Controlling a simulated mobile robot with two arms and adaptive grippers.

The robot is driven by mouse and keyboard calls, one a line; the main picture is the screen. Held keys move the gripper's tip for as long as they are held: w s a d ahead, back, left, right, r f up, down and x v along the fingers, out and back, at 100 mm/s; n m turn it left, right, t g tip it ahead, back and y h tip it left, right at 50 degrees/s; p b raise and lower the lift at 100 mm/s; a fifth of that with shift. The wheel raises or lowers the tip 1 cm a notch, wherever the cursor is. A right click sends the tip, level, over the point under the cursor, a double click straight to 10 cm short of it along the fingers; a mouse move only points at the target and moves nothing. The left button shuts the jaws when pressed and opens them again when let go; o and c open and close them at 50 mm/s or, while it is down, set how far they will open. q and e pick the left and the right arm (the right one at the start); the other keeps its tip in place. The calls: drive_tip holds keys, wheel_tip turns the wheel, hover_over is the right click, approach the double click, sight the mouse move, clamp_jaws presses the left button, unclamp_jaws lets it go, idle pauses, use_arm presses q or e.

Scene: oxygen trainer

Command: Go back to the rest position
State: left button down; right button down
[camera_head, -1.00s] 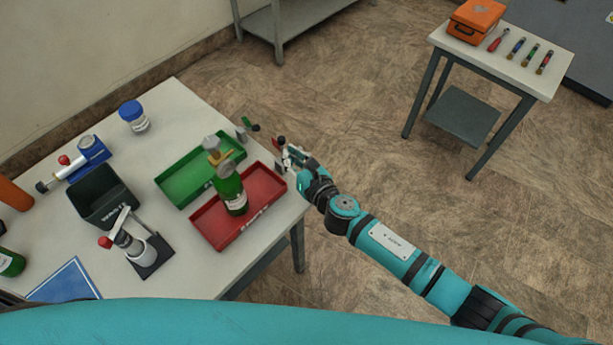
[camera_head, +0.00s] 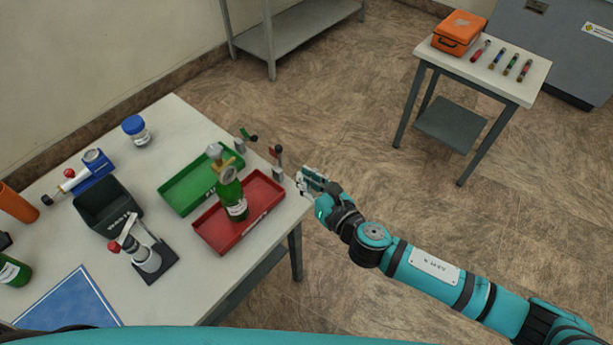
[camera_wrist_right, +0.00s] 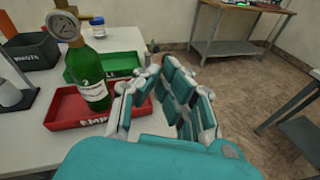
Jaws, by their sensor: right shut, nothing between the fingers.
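My right gripper (camera_head: 312,182) is off the right edge of the white table (camera_head: 187,122), beside the red tray. It is shut and holds nothing; its fingers (camera_wrist_right: 168,95) fill the middle of the right wrist view. A green bottle (camera_head: 232,195) with a gauge on top stands upright in the red tray (camera_head: 267,195); it also shows in the right wrist view (camera_wrist_right: 88,78). My left gripper is in neither view.
A green tray (camera_head: 180,191), a black bin (camera_head: 100,208), a blue-capped jar (camera_head: 137,131) and a blue mat (camera_head: 70,300) are on the table. Two small upright fittings stand at its right edge. A side table (camera_head: 530,85) holds an orange case (camera_head: 461,33). Open floor lies between the tables.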

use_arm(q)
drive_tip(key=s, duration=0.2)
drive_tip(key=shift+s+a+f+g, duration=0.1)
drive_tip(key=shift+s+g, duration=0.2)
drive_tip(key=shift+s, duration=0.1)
